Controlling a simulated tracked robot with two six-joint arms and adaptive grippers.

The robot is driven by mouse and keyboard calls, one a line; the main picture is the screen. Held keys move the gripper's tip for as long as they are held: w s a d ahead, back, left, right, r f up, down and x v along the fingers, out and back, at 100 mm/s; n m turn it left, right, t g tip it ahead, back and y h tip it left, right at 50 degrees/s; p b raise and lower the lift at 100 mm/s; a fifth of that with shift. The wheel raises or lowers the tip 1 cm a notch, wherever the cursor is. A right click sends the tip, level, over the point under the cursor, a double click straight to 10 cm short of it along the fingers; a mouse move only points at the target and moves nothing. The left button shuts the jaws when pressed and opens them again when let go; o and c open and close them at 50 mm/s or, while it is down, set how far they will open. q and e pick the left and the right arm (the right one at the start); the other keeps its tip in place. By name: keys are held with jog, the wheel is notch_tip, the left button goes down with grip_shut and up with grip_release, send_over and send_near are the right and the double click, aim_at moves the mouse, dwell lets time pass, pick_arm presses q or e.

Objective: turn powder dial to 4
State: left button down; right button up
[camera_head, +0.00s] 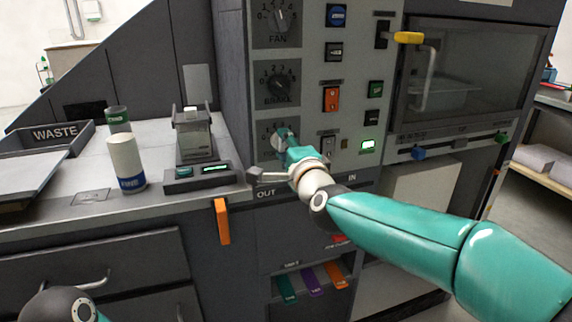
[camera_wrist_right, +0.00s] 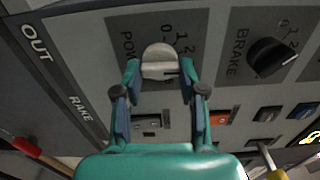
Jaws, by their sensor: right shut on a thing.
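In the head view the dial's plate (camera_head: 263,142) is the lowest of three, and the gripper covers most of the knob. My right gripper (camera_wrist_right: 160,78) has one finger on each side of the knob and is shut on it; it also shows in the head view (camera_head: 286,143). Part of the scale is hidden, and I cannot tell which number the knob points to. My left gripper is not in view.
Above are the black brake dial (camera_head: 279,86) and the fan dial (camera_head: 279,20). Buttons and switches, including an orange switch (camera_head: 331,98), stand to their right. A white jar (camera_head: 126,160) stands on the left counter.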

jog(key=shift+w+f+m+b, duration=0.1)
jog(key=shift+f+m+b, duration=0.1)
jog(key=shift+m+b, duration=1.55)
jog(key=shift+f+m+b, duration=0.2)
jog(key=shift+m+b, duration=0.8)
jog(key=shift+m, duration=1.45)
jog(key=shift+f, duration=0.1)
jog(key=o, duration=1.1)
jog(key=shift+d, duration=0.1)
jog(key=shift+o, duration=0.2)
jog(key=shift+r, duration=0.2)
jog(key=shift+s+d+r, duration=0.1)
jog(key=shift+s, duration=0.5)
jog(key=v, duration=1)
jog(key=shift+s+d, duration=0.15)
jog(key=shift+s, duration=0.2)
